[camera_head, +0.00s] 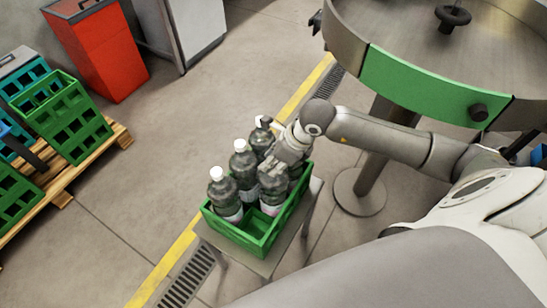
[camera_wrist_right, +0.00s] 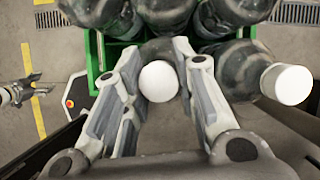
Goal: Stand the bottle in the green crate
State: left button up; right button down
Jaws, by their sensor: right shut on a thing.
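The green crate (camera_head: 259,246) stands on a small grey table and holds several dark bottles with white caps. My right gripper (camera_head: 283,157) is over the crate, shut on a bottle (camera_head: 273,187) near its top. In the right wrist view, the white cap (camera_wrist_right: 158,81) of this held bottle shows between the two fingers of the gripper (camera_wrist_right: 160,62). The held bottle looks upright, with its lower part inside the crate walls; whether its base touches the crate floor is hidden. What looks like my left gripper (camera_wrist_right: 28,90) is small at the left edge of the right wrist view.
Other bottles (camera_head: 223,193) stand close beside the held one. A front compartment of the crate looks empty. Green and teal crates (camera_head: 72,124) sit on a pallet at left, near a red bin (camera_head: 98,52). A round machine with a green panel (camera_head: 420,88) stands at upper right.

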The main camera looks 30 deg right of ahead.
jog(key=shift+w+r, duration=0.15)
jog(key=c, duration=1.5)
grip_release()
jog(key=shift+f, duration=0.2)
jog(key=shift+c, duration=0.2)
jog(key=o, duration=0.4)
jog(key=shift+s, duration=0.2)
jog(key=shift+r, duration=0.15)
jog(key=b+v, duration=0.2)
jog(key=v, duration=1)
jog(key=shift+a, duration=0.1)
